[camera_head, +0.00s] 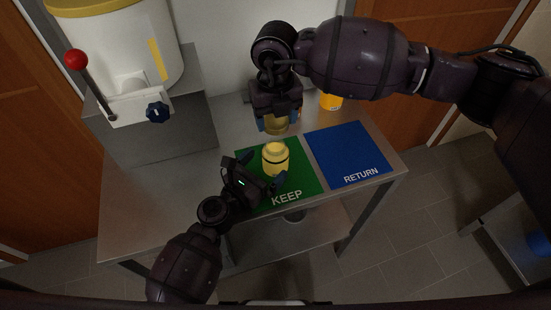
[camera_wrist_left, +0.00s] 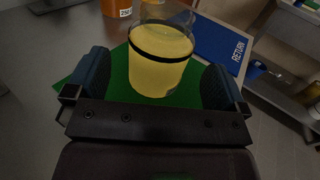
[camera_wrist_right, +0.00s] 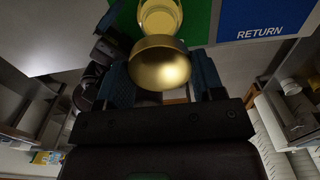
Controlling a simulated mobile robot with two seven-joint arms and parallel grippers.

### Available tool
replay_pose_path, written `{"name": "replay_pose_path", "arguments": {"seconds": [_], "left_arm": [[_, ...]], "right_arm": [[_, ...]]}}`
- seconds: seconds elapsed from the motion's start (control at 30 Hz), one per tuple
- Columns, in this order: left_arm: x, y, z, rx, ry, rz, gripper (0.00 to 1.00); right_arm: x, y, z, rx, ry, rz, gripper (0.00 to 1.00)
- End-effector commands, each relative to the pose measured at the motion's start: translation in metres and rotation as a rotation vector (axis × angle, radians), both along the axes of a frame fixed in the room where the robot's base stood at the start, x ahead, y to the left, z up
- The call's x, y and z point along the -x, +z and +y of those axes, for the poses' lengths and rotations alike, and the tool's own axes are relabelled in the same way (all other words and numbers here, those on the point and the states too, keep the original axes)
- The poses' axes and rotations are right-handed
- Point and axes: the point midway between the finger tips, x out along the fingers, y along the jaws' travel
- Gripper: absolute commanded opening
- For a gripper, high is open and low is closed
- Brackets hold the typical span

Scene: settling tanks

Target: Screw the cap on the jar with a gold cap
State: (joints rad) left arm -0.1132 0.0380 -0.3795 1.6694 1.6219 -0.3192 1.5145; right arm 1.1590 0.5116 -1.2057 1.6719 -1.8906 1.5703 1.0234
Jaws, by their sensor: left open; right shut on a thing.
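The jar (camera_head: 275,160) holds yellow contents and has a black band. It stands upright on the green KEEP mat (camera_head: 306,180), with its top uncovered. My left gripper (camera_head: 264,172) is open with its fingers on either side of the jar, which also shows between them in the left wrist view (camera_wrist_left: 160,65). My right gripper (camera_head: 278,122) is shut on the gold cap (camera_wrist_right: 160,64). In the head view the cap (camera_head: 277,125) is above and just behind the jar. In the right wrist view the jar's open mouth (camera_wrist_right: 160,17) is beyond the cap.
A blue RETURN mat (camera_head: 350,153) lies right of the green one. An orange container (camera_head: 331,101) stands at the back of the metal table. A tank with a red-knobbed lever (camera_head: 76,60) and a dark blue knob (camera_head: 157,112) is at the left. The table's left part (camera_head: 150,200) is clear.

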Motion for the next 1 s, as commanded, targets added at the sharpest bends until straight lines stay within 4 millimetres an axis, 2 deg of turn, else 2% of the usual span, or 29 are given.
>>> {"name": "replay_pose_path", "arguments": {"seconds": [0.1, 0.3, 0.77, 1.0], "left_arm": [[-0.015, 0.001, -0.012, 0.0, -0.001, -0.001, 1.0], [-0.031, 0.0, -0.024, -0.001, 0.0, -0.001, 1.0], [-0.036, 0.0, -0.029, -0.001, 0.0, -0.001, 1.0], [-0.036, 0.0, -0.029, -0.001, 0.0, -0.001, 0.63]], "right_arm": [[0.0, 0.0, 0.0, 0.0, 0.0, 0.0, 0.4], [0.0, 0.0, 0.0, 0.0, 0.0, 0.0, 0.4], [0.0, 0.0, 0.0, 0.0, 0.0, 0.0, 0.4], [0.0, 0.0, 0.0, 0.0, 0.0, 0.0, 0.4]]}}
